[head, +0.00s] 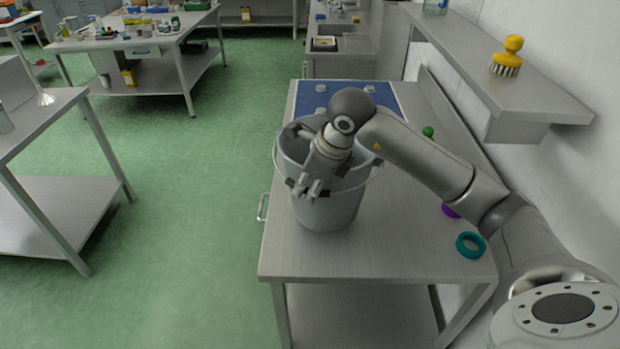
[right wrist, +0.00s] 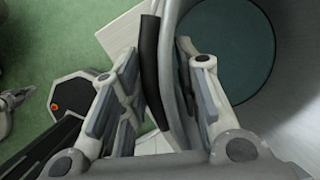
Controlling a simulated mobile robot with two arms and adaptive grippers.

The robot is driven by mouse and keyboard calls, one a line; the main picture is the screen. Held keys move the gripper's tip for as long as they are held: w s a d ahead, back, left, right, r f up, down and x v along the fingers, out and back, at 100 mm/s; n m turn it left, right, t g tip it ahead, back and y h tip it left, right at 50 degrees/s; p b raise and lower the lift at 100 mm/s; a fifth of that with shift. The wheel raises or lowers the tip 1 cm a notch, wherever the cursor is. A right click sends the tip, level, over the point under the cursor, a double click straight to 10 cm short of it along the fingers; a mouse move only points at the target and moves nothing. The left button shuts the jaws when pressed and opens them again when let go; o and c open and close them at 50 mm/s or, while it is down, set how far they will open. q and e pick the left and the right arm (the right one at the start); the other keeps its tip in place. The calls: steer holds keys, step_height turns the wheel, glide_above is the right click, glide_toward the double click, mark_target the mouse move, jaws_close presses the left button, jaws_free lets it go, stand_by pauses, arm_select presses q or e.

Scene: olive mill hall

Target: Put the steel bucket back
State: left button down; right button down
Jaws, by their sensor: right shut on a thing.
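The steel bucket (head: 335,212) is grey, with a thin wire handle, and looks upright over the left part of the steel table (head: 360,259). I cannot tell for sure whether its base touches the table top. My right gripper (head: 312,190) reaches down at the bucket's near side. In the right wrist view its fingers (right wrist: 160,85) lie on either side of the bucket's wall and a black handle grip (right wrist: 150,68), shut on the rim. The round bucket bottom (right wrist: 235,45) shows empty there. My left gripper does not show in the head view.
A blue mat (head: 392,94) with pale discs lies at the table's far end. A teal ring (head: 471,245), a purple thing (head: 451,210) and a green thing (head: 428,131) lie along the right side. A wall shelf (head: 555,106) holds a yellow brush (head: 507,57). The table's near part is clear.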

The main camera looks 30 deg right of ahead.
mark_target(336, 206)
steer(key=f+p, duration=0.1)
steer(key=w+f+p, duration=0.1)
steer(key=f, duration=0.1)
steer(key=shift+d+f, duration=0.2)
steer(key=shift+f, duration=0.05)
steer(key=c, duration=1.3)
jaws_free()
steer(key=shift+s+f, duration=0.2)
steer(key=shift+f, duration=0.05)
steer(key=shift+c, duration=0.2)
steer(key=shift+o, duration=1.3)
steer(key=shift+a, duration=0.1)
steer(key=shift+s+r, duration=0.1)
steer(key=shift+s, duration=0.05)
